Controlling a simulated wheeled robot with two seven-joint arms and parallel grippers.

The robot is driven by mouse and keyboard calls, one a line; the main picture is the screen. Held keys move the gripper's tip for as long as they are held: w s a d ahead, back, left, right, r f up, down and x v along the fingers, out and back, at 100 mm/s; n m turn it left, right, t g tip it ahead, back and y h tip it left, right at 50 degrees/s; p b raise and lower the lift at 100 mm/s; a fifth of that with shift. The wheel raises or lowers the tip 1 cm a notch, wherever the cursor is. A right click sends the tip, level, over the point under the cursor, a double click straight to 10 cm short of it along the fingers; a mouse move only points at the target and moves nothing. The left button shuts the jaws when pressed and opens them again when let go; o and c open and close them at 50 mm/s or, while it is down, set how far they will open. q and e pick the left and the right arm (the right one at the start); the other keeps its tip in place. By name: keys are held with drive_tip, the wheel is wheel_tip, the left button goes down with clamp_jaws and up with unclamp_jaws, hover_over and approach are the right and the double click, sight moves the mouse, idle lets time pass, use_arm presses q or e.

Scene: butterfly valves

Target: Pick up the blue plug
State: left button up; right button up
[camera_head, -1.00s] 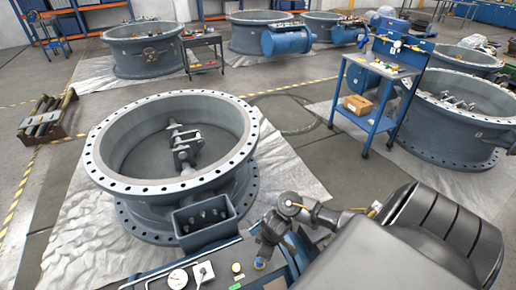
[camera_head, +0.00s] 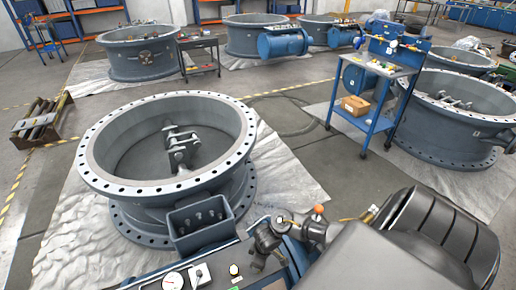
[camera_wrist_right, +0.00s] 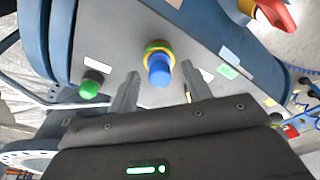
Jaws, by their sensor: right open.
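The blue plug (camera_wrist_right: 159,70) sits in a yellow ring on a grey panel (camera_wrist_right: 205,35) in the right wrist view. My right gripper (camera_wrist_right: 160,73) is open, with one finger on each side of the plug in the picture and a gap on both sides. I cannot tell whether the fingertips are level with the plug or still above it. In the head view my right gripper (camera_head: 264,257) is over the panel at the bottom, and the plug is hidden there. My left gripper is not in view.
A green button (camera_wrist_right: 90,84) is left of the plug, and a red handle (camera_wrist_right: 276,14) is at upper right. A gauge (camera_head: 172,281) and a white fitting (camera_head: 200,274) are on the panel. A large valve ring (camera_head: 165,200) stands just behind.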

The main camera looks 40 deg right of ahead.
drive_tip(key=c, duration=1)
drive_tip(key=shift+r, duration=0.2)
drive_tip(key=shift+c, duration=0.2)
drive_tip(key=shift+r, duration=0.25)
wheel_tip(320, 180, up, 2)
drive_tip(key=shift+r+p, duration=0.2)
drive_tip(key=shift+p, duration=0.5)
drive_tip(key=s+a+r+p, duration=0.2)
drive_tip(key=a+r+p, duration=0.1)
drive_tip(key=a+r, duration=0.2)
drive_tip(key=s+a+r+p, duration=0.3)
drive_tip(key=a+r, duration=0.1)
drive_tip(key=a, duration=0.4)
drive_tip(key=shift+s+r, duration=0.3)
drive_tip(key=shift+r, duration=0.1)
